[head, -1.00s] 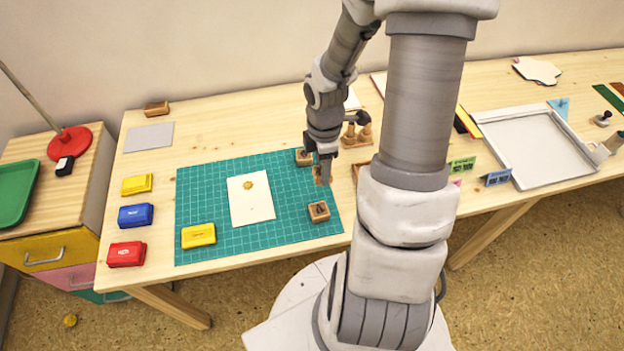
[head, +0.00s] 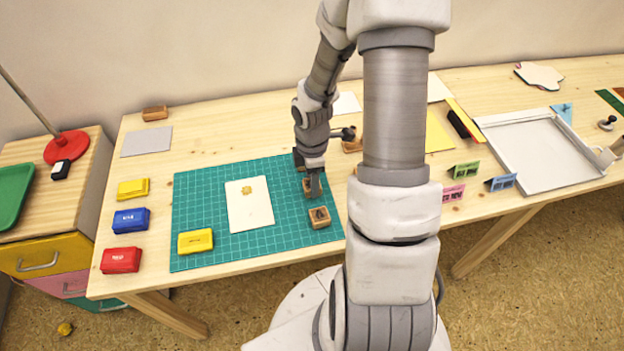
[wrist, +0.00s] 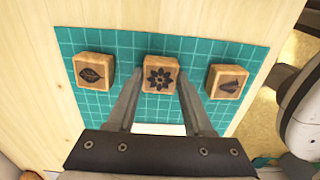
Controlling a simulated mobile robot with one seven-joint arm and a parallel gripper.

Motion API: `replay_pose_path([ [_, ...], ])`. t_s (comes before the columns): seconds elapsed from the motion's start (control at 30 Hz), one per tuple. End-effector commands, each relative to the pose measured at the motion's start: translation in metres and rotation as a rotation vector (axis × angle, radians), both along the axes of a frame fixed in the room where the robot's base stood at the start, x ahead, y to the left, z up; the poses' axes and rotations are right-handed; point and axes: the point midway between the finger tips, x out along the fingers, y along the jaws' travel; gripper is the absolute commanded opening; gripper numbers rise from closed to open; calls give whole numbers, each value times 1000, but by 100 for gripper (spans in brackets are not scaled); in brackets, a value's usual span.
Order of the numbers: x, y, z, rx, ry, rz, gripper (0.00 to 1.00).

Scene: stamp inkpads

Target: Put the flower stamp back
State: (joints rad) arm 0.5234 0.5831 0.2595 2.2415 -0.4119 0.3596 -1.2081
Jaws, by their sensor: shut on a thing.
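The flower stamp (wrist: 160,75) is a small wooden block with a dark flower on its top face. It sits between the two fingertips of my gripper (wrist: 160,88), which is shut on it. In the head view my gripper (head: 312,186) is at the right part of the green cutting mat (head: 215,208), with the flower stamp (head: 307,187) partly hidden by the fingers. I cannot tell whether the stamp touches the mat. A leaf stamp (wrist: 93,71) is to its left in the wrist view, and a third stamp (wrist: 227,82) with a dark motif to its right.
A white card (head: 249,212) with a yellow flower print lies on the mat near a yellow inkpad (head: 195,241). Yellow (head: 133,189), blue (head: 131,220) and red (head: 121,260) inkpads stand left of the mat. A wooden stamp holder (head: 352,143) is partly hidden behind my arm.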

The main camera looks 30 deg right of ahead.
Motion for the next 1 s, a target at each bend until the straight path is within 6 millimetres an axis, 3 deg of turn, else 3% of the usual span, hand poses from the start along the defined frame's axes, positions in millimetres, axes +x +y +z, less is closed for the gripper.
replay_pose_path([
  [0.03,0,0,-1,0,0,0,57],
  [0.17,0,0,-1,0,0,0,80],
  [0.57,0,0,7,0,-1,-1,81],
  [1.0,1,-1,96,-2,-4,-1,81],
])
